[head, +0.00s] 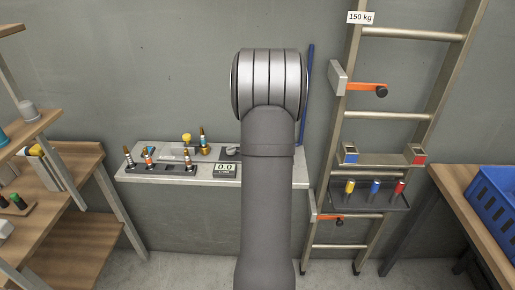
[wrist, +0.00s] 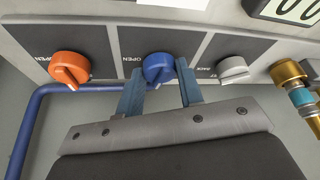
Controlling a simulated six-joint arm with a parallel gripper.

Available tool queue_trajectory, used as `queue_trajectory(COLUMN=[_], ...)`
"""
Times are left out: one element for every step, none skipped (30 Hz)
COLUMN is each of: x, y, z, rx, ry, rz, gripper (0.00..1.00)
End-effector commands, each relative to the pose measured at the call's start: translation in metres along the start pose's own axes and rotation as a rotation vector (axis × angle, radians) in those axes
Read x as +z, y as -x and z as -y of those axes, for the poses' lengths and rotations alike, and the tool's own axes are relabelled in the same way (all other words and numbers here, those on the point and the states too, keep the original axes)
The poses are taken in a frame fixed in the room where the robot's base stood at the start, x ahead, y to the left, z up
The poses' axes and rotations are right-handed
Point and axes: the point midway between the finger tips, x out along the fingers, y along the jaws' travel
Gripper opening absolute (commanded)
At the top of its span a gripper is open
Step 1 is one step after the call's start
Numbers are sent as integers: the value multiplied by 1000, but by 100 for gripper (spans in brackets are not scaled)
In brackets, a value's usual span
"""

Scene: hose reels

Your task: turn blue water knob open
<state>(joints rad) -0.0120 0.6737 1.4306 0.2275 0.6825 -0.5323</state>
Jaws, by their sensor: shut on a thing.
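The blue water knob (wrist: 157,66) is on a dark plate on the grey panel in the wrist view, with the word OPEN to its upper left. My gripper (wrist: 159,73) has one blue finger on each side of the knob and is shut on it. The knob's raised grip lies between the fingers; its exact angle is hard to tell. In the head view my arm (head: 268,150) hides the knob and the gripper.
An orange knob (wrist: 69,68) is to the left and a grey knob (wrist: 232,69) to the right, close to my fingers. A blue pipe (wrist: 35,105) runs below the panel at left. A brass fitting (wrist: 289,74) is at far right. A ladder (head: 401,115) stands right of my arm.

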Motion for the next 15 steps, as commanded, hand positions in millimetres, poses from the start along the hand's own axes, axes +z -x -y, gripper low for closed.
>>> queue_trajectory(x=[0, 0, 0, 0, 0, 0, 0, -1, -1, -1, -1, -1, -1, -1, -1], y=[0, 0, 0, 0, 0, 0, 0, 0, 0, 0, 0, 0, 0, 0, 0], z=[1, 2, 2, 2, 2, 3, 3, 3, 3, 3, 4, 4, 4, 5, 5], rx=[15, 25, 39, 50, 61, 75, 86, 97, 111, 122, 133, 147, 157, 168, 183], ry=[-34, -58, -92, -116, -143, -177, -202, -228, -262, -288, -313, -347, -374, -399, -433], rz=[0, 0, 0, 0, -1, 0, 0, 0, 0, 0, 0, 0, 0, 0, 0], gripper=[11, 11, 11, 11, 11, 11, 11, 11, 11, 11, 11, 11, 11, 11, 11])
